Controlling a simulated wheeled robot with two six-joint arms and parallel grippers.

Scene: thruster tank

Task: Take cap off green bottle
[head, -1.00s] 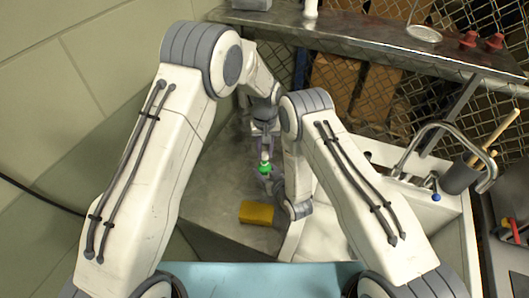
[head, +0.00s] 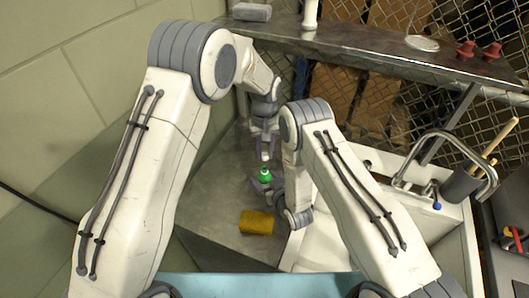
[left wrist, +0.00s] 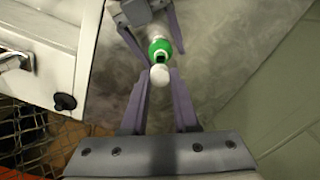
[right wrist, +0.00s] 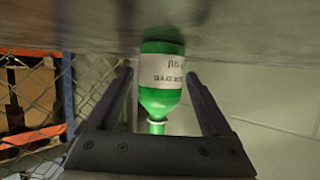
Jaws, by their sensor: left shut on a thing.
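The green bottle (head: 265,176) stands upright on the grey metal counter; it shows with a white label in the right wrist view (right wrist: 162,75). Its narrow neck, with a pale ring, shows no cap there. My left gripper (head: 265,155) is above the bottle, shut on the white cap (left wrist: 160,75). The cap appears as a small white piece between its fingertips, just above the bottle's neck and apart from it. My right gripper (right wrist: 160,75) is low at the bottle, its fingers spread on either side of it, with narrow gaps showing.
A yellow sponge (head: 257,222) lies on the counter in front of the bottle. A white sink (head: 330,235) with a faucet is to the right. A metal shelf (head: 370,48) runs above at the back, before a wire fence. A wall closes off the left.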

